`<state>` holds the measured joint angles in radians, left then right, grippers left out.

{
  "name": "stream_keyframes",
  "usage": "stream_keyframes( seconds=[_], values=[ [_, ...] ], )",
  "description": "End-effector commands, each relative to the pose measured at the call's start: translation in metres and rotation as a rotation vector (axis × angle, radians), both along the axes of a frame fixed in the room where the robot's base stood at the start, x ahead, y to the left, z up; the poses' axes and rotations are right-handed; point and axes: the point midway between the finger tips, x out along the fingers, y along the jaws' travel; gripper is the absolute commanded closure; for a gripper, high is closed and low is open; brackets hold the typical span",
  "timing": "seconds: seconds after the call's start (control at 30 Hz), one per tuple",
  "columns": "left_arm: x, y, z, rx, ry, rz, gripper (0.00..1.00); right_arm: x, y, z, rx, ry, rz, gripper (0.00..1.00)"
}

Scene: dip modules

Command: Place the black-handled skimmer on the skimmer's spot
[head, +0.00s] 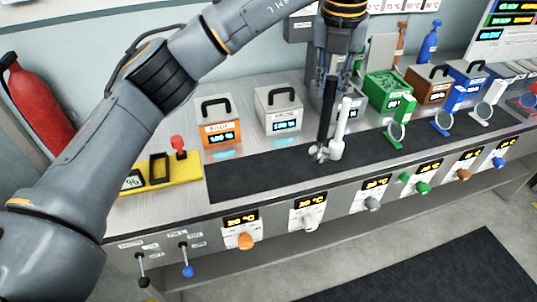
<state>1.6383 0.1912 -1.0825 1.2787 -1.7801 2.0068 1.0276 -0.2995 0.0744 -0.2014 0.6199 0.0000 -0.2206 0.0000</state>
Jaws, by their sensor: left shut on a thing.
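The black-handled skimmer (326,115) is upright under my left gripper (336,82), which is shut on its upper handle. Its pale metal head (318,152) is low over the dark mat (255,172); I cannot tell if it touches. A white stick-like tool (341,128) stands close at its right, and I cannot tell whether the two touch. I cannot tell which place is the skimmer's spot. My right gripper is out of view.
Lidded boxes with orange (221,133), grey (284,118), green (388,92), brown and blue fronts line the counter's back. Round-headed stands, including a green one (394,133), are at the right. Knobs line the front panel. The mat's left half is clear.

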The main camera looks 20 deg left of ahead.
Motion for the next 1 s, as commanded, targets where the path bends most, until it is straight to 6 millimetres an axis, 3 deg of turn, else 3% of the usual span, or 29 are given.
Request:
stream_keyframes(
  seconds=[0.37,0.5,0.83,1.0],
  values=[
    [0.016,0.086,-0.035,0.001,0.004,0.011,1.0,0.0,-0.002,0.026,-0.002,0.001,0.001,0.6],
    [0.02,0.107,-0.063,0.001,0.005,0.007,1.0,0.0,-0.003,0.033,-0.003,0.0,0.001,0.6],
    [0.026,0.13,-0.093,-0.001,0.003,0.005,1.0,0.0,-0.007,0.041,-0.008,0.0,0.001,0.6],
    [0.025,0.133,-0.115,0.001,0.005,0.003,1.0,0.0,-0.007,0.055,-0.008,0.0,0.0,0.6]
  ],
)
